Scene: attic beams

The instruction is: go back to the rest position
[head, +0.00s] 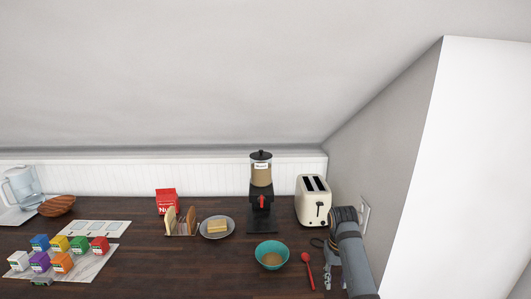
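My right arm comes in at the lower right, and my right gripper (329,278) is low over the counter, just right of a red spoon (308,271). It is small and partly hidden by my own arm, so I cannot tell whether its fingers are open or shut. I see nothing held in it. My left gripper does not show. A teal bowl (272,246) with brownish contents stands left of the spoon.
On the dark wooden counter (190,275) stand a cream toaster (312,206), a black dispenser (261,212), a plate (204,234) with a yellow block, a rack (181,222), a red box (166,201), several coloured boxes (61,262), a brown bowl (56,206) and a pitcher (21,186). The front middle is clear.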

